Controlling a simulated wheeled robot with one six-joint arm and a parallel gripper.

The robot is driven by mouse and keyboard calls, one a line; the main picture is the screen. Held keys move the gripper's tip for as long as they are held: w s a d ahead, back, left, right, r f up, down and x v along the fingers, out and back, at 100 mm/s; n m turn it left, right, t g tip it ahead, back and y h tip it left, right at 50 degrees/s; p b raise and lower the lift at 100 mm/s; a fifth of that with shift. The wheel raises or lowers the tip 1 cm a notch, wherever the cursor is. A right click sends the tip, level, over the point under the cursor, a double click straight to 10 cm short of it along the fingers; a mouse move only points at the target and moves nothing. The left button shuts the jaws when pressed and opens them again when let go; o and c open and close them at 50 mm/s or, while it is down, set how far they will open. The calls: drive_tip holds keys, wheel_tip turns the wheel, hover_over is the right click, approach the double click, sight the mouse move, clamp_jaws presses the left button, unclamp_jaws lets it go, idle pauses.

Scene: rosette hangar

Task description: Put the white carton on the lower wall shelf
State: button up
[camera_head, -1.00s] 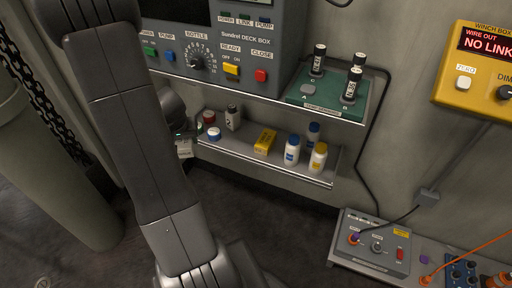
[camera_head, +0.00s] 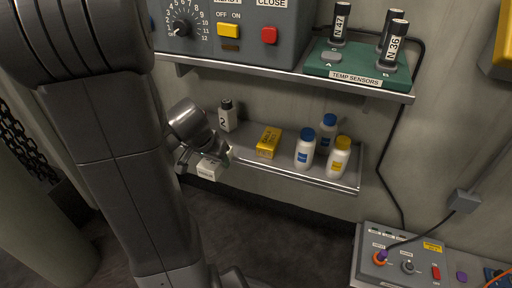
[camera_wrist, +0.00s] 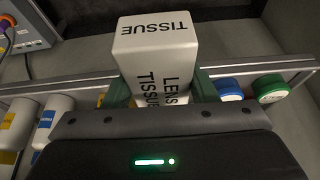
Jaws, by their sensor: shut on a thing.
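The white carton, marked LENS TISSUE, (camera_wrist: 155,45) is held between the two fingers of my gripper (camera_wrist: 160,90) in the wrist view. In the head view the carton (camera_head: 210,170) shows small below my gripper (camera_head: 203,152), at the front edge of the lower wall shelf near its left part. The lower wall shelf (camera_head: 250,163) is a narrow metal ledge with a raised front lip. I cannot tell whether the carton touches the shelf. My arm hides the shelf's left end in the head view.
On the shelf stand a white bottle with a black cap (camera_head: 228,117), a yellow box (camera_head: 268,143) and several capped bottles (camera_head: 305,150). Jars with blue (camera_wrist: 228,88) and green (camera_wrist: 270,87) lids show in the wrist view. The upper shelf (camera_head: 370,90) overhangs.

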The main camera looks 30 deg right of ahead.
hover_over(244, 138)
drive_tip(key=s+a, duration=0.1)
drive_tip(key=a, duration=0.1)
drive_tip(key=shift+s+d, duration=0.1)
drive_tip(key=shift+d, duration=0.15)
drive_tip(key=shift+s+a+b+x, duration=0.15)
drive_tip(key=shift+b+x, duration=0.35)
drive_tip(key=shift+x, duration=0.4)
drive_tip(key=shift+s+a+b+x, duration=0.15)
drive_tip(key=shift+b+x, duration=0.35)
drive_tip(key=shift+x, duration=0.4)
drive_tip(key=shift+f, duration=0.2)
drive_tip(key=shift+f, duration=0.15)
drive_tip(key=o, duration=1)
drive_tip(key=shift+c, duration=0.2)
